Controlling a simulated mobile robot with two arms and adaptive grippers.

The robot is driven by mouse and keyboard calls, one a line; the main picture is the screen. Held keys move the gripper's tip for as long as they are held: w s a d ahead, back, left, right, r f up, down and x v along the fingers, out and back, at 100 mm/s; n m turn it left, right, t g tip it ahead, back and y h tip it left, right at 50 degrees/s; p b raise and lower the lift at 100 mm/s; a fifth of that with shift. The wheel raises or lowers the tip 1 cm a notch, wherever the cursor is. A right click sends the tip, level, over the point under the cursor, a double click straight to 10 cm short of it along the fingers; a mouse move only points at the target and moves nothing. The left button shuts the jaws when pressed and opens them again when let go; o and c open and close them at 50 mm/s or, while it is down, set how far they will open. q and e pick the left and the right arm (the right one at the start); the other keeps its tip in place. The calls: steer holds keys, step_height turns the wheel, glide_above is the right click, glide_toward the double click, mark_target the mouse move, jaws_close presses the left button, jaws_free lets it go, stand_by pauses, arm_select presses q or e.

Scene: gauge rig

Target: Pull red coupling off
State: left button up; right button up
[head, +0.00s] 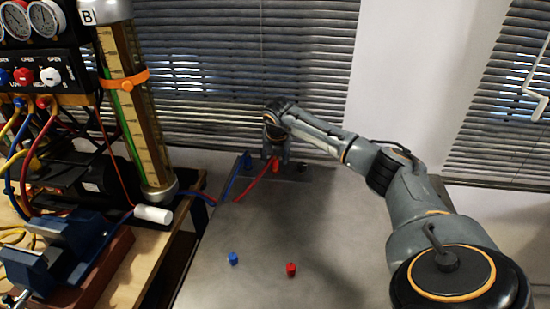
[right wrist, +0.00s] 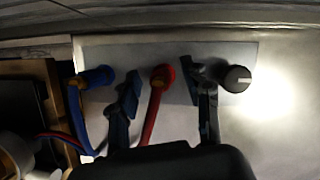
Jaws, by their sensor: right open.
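The red coupling (right wrist: 163,74) sits on a pale plate at the end of a red hose (right wrist: 152,115). In the right wrist view it lies between the two fingers of my right gripper (right wrist: 165,85), with a gap on each side. The gripper is open and holds nothing. In the head view my right gripper (head: 276,148) is at the far end of the grey table, over the red coupling (head: 276,166), and partly hides the fittings there. My left gripper is out of view.
A blue coupling (right wrist: 98,76) with a blue hose stands just left of the open fingers; a black knob (right wrist: 237,78) is just right. A blue cap (head: 233,258) and a red cap (head: 291,269) stand on the table (head: 240,290). The gauge rig (head: 40,70) is left.

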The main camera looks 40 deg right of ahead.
steer(key=shift+w+f, duration=0.1)
steer(key=shift+f, duration=0.15)
jaws_close()
steer(key=c, duration=0.9)
jaws_free()
jaws_close()
steer(key=shift+d+r, duration=0.1)
steer(key=shift+r, duration=0.15)
steer(key=shift+r, duration=0.1)
